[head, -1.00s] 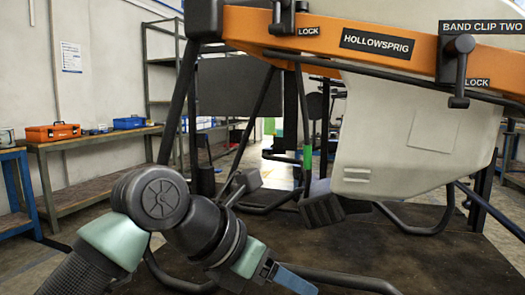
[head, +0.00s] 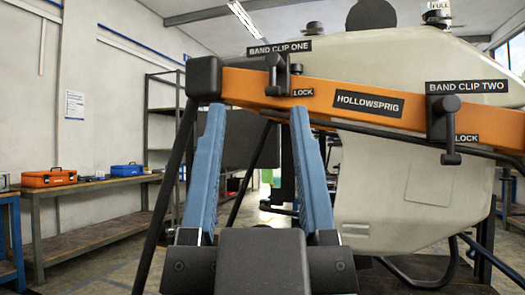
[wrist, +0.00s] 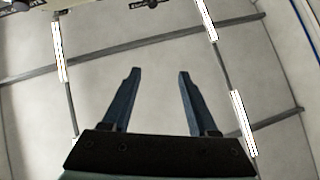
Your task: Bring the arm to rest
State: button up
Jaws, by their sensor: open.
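My gripper (head: 255,150) is in the lower middle of the head view, with its two blue fingers pointing up. The fingers are wide apart with nothing held between them. Behind them is the drone's orange band (head: 363,104), marked HOLLOWSPRIG, across a pale tank (head: 400,185). Band clip one (head: 279,75) shows between and above the fingertips; I cannot tell the gap in depth. Band clip two (head: 447,118) is to the right. In the wrist view my gripper (wrist: 158,72) is open and empty, pointing at the ceiling (wrist: 150,50) with its light strips.
A bench (head: 95,188) on the left carries an orange toolbox (head: 49,178) and a blue box (head: 127,170). A shelf rack (head: 160,130) stands behind it. A black frame post (head: 168,200) of the drone is close to the left finger.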

jog(key=shift+w+d+f+g, duration=0.2)
jog(key=shift+f+g, duration=0.2)
jog(key=shift+f, duration=0.15)
notch_tip(320, 180, up, 40)
jog(key=p, duration=3.9)
jog(key=shift+f+p, duration=0.15)
jog(key=shift+p, duration=0.2)
jog(key=shift+a, duration=0.1)
